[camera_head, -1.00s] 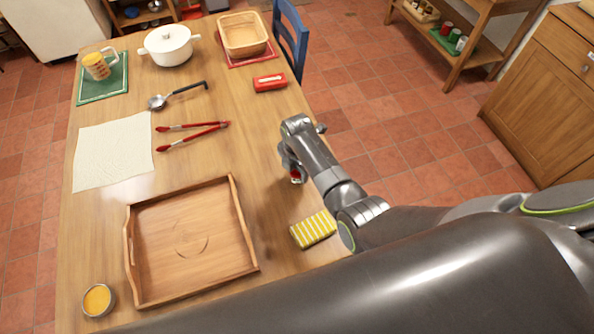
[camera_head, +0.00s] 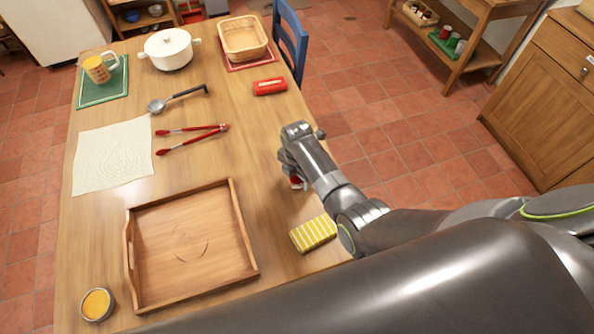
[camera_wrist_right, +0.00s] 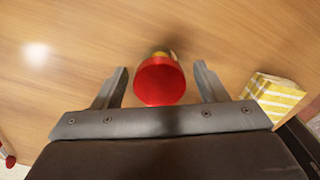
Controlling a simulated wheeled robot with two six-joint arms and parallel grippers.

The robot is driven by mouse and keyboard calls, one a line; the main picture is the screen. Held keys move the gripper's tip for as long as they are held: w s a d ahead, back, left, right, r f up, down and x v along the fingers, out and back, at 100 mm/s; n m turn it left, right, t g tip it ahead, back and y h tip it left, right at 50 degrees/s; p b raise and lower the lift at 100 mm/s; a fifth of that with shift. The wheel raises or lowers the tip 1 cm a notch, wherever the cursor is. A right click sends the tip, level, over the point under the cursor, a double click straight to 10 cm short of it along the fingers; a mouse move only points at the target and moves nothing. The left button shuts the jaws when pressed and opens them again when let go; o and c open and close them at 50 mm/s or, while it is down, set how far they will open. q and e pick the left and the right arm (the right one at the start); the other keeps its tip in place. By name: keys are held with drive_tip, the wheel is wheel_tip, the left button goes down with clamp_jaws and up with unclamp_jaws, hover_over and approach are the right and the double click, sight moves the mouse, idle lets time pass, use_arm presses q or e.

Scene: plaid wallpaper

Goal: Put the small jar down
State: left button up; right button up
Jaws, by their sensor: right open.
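The small jar (camera_wrist_right: 160,82) with a red lid stands on the wooden table, seen from above in the right wrist view. It is between the two fingers of my right gripper (camera_wrist_right: 160,85), with a gap on each side. In the head view, the jar (camera_head: 297,182) shows only as a bit of red under my right gripper (camera_head: 292,172), near the table's right edge; the wrist hides the rest. My right gripper is open around the jar. My left gripper is not in view.
A yellow striped cloth (camera_head: 313,234) lies near the jar at the table edge. A wooden tray (camera_head: 243,272) is to the left. Red tongs (camera_head: 195,136), a ladle (camera_head: 178,97) and a red case (camera_head: 269,86) lie farther back. Bare tabletop surrounds the jar.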

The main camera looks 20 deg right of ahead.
wheel_tip(320, 180, up, 12)
idle(0.6)
idle(0.4)
